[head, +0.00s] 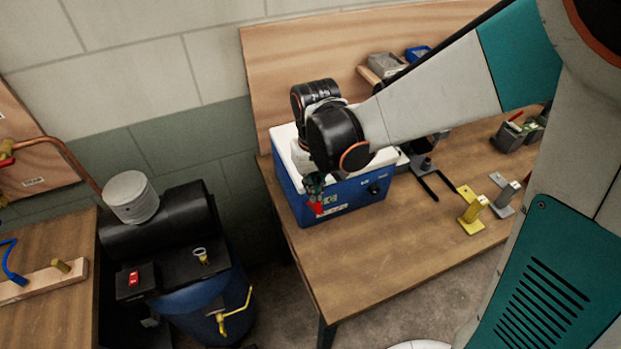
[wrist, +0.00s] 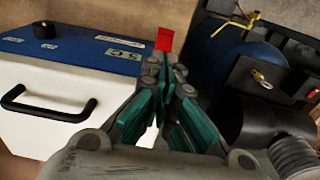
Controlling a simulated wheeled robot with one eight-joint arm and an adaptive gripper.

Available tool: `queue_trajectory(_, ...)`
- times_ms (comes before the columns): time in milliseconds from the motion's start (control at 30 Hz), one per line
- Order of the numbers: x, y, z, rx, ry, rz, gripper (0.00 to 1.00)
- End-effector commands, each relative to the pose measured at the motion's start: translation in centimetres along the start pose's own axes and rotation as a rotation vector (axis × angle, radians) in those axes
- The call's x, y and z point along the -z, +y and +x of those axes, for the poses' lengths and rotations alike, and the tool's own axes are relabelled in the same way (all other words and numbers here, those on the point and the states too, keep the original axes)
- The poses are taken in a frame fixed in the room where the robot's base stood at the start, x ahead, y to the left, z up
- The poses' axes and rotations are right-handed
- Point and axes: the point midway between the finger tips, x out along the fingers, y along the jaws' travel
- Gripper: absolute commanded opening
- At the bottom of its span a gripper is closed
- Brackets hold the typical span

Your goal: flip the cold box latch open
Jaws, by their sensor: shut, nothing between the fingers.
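The cold box (head: 350,195) is blue with a white lid and stands on the wooden bench. In the wrist view its blue front (wrist: 65,48), white lid (wrist: 60,90) and black lid handle (wrist: 42,104) show. A small red latch (head: 318,207) is at the left end of the box's front; it also shows in the wrist view (wrist: 164,39). My gripper (head: 314,188) is shut and empty, just above the latch. In the wrist view my fingertips (wrist: 165,64) point at it; I cannot tell whether they touch. The latch's lower part is hidden behind the fingers.
A yellow bracket (head: 472,207) and a grey bracket (head: 504,194) stand on the bench right of the box. Grey bins sit at the back. A black and blue compressor (head: 165,235) stands left, across a floor gap. The bench front (head: 375,255) is clear.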

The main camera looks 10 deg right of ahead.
Motion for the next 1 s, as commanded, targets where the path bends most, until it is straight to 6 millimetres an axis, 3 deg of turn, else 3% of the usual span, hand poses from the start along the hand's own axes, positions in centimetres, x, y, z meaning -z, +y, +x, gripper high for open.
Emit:
queue_trajectory(233, -0.4, 0.0, 0.2, 0.000, -0.010, 0.000, 0.00)
queue_trajectory(700, 1.4, 0.0, -0.1, 0.000, -0.006, 0.000, 0.00)
queue_trajectory(867, 2.2, 0.2, -1.6, 0.000, -0.007, 0.001, 0.00)
queue_trajectory(1000, 3.3, 0.5, -4.0, 0.000, -0.009, 0.002, 0.00)
